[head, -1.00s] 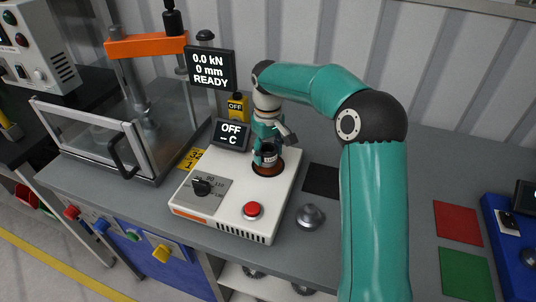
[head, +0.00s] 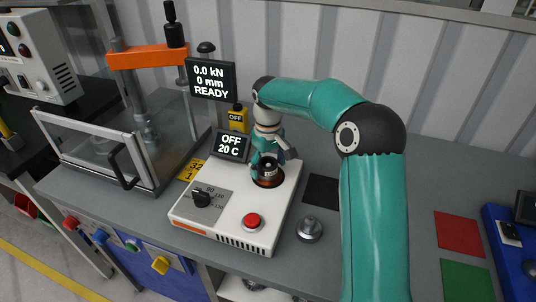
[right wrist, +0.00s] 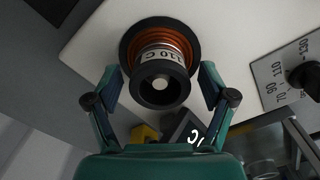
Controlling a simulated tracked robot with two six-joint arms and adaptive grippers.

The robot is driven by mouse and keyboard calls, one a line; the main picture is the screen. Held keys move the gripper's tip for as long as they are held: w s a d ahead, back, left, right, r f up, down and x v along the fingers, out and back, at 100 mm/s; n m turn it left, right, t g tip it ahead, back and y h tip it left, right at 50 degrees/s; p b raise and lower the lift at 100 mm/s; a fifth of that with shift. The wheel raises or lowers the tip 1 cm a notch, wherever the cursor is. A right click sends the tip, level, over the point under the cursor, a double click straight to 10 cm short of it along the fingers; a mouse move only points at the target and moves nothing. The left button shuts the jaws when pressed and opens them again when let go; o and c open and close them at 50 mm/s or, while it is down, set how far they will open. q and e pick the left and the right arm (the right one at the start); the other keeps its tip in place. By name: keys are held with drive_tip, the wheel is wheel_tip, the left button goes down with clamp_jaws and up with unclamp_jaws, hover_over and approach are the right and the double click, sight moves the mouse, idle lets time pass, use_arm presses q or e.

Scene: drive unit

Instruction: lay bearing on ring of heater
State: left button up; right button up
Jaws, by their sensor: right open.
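The bearing (right wrist: 160,82), a dark ring with a light band marked 110 C, rests on the copper-coloured ring (right wrist: 133,48) of the heater in the right wrist view. In the head view the bearing (head: 269,171) shows small on top of the white heater (head: 225,228), partly hidden by my gripper. My right gripper (right wrist: 160,75) is open, with one finger on each side of the bearing and a gap visible on both sides. In the head view the right gripper (head: 267,160) points down over the ring. My left gripper is not in view.
The heater has a dial (head: 201,197) and a red button (head: 252,221); its display (head: 231,147) reads OFF, 20 C. A press with a clear guard (head: 95,150) stands left. A silver part (head: 309,229) and a black mat (head: 321,189) lie right of the heater.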

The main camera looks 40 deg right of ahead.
wheel_tip(320, 180, up, 12)
drive_tip(key=p, duration=0.1)
idle(0.7)
